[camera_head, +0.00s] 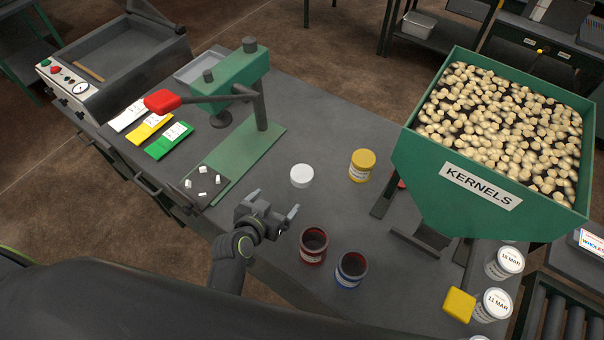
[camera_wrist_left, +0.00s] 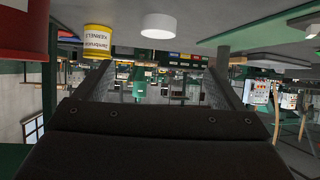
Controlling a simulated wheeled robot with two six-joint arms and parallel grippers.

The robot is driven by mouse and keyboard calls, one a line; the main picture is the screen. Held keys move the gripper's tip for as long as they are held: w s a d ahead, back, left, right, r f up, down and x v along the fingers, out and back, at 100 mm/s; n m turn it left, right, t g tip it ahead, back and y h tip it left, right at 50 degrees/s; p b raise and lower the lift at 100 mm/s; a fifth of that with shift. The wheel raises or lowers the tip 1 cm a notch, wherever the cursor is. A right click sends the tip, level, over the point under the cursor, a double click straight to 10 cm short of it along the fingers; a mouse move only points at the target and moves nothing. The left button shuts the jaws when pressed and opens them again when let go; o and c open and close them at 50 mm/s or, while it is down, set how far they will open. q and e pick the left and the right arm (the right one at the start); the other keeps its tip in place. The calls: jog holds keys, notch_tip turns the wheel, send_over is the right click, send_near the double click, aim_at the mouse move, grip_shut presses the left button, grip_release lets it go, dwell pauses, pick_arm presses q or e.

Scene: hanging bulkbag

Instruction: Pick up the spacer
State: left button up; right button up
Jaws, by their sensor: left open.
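The spacer appears to be the short white round puck (camera_head: 302,175) lying flat on the grey bench, left of the yellow jar. It also shows at the top of the left wrist view (camera_wrist_left: 158,25), which looks upside down. My left gripper (camera_head: 272,203) is open and empty, below and left of the puck in the head view, with a gap between them. In the left wrist view its two fingers (camera_wrist_left: 160,78) stand wide apart with nothing between them. My right gripper is not in view.
A yellow jar (camera_head: 362,166) stands right of the puck. Open red (camera_head: 313,246) and blue (camera_head: 351,270) jars stand near the front edge. A green lever press (camera_head: 235,77) is at the left, a green kernel hopper (camera_head: 440,190) at the right. Bench around the puck is clear.

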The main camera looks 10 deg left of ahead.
pick_arm(q)
jog(key=b, duration=0.7)
send_near(301, 175)
jog(key=x, duration=0.3)
jog(key=shift+a+f, duration=0.15)
jog(key=shift+w+f+b, duration=0.15)
jog(key=shift+w+b, duration=0.2)
jog(key=shift+w, duration=0.3)
jog(key=shift+w+d+f+b, duration=0.2)
jog(key=shift+w+f+b, duration=0.15)
jog(key=shift+b, duration=0.25)
jog(key=b+x, duration=0.3)
jog(key=shift+w+d+f+b, duration=0.1)
jog(key=shift+f+b, duration=0.05)
jog(key=shift+b, duration=0.15)
jog(key=shift+w, duration=0.35)
